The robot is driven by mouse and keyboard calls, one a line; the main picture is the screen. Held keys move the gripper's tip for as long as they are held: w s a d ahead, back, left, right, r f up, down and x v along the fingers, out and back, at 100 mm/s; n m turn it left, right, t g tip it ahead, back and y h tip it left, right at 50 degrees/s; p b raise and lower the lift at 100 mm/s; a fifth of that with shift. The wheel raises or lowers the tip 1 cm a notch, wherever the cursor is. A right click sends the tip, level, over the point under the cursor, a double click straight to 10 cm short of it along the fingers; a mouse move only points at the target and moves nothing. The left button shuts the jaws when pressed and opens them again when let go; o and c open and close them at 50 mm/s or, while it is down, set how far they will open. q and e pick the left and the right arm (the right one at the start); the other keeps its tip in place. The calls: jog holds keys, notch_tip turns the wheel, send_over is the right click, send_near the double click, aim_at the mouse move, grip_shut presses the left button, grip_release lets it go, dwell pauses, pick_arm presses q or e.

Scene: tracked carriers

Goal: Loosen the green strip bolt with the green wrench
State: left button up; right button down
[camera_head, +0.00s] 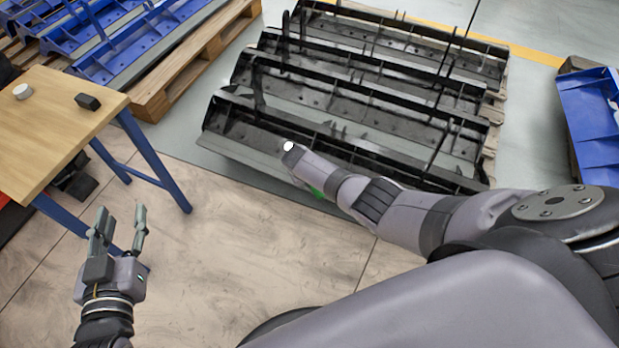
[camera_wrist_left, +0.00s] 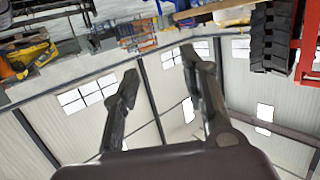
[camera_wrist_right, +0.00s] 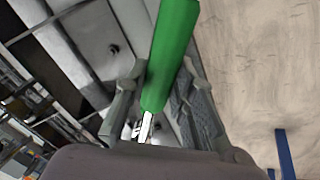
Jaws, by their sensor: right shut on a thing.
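The green wrench (camera_wrist_right: 172,55) shows in the right wrist view, its thick green handle running up between the fingers of my right gripper (camera_wrist_right: 164,80), which is shut on it. A short bright metal part shows at the handle's lower end. In the head view a green patch (camera_head: 317,192) shows under my right forearm; I cannot tell if it is the wrench. My right fingers are hidden there. My left gripper (camera_head: 121,220) is open and empty above the floor, beside the table; its spread fingers also show in the left wrist view (camera_wrist_left: 165,85). I cannot make out the green strip bolt.
Black slatted carriers (camera_head: 345,100) lie on a pallet beyond my right arm. Blue carriers (camera_head: 130,45) lie on a wooden pallet (camera_head: 185,70) at the back left. A wooden table (camera_head: 50,125) holds a white round piece (camera_head: 22,91) and a black block (camera_head: 88,101). Another blue carrier (camera_head: 590,110) stands right.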

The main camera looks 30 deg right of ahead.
jog(key=shift+a+r+p, duration=0.1)
jog(key=shift+r+p, duration=0.25)
jog(key=shift+r, duration=0.05)
jog(key=shift+s+a+r+p, duration=0.1)
jog(key=shift+r+p, duration=0.4)
jog(key=shift+p, duration=0.1)
pick_arm(q)
jog(key=s+a+f+g+y, duration=0.2)
jog(key=s+a+f+g, duration=0.1)
jog(key=s+f+g, duration=0.4)
jog(key=shift+s+a+f+g+p, duration=0.4)
jog(key=shift+s+f, duration=0.4)
jog(key=shift+f, duration=0.85)
pick_arm(e)
jog(key=shift+s+a+r, duration=0.1)
jog(key=shift+a+r, duration=0.05)
jog(key=shift+r, duration=0.2)
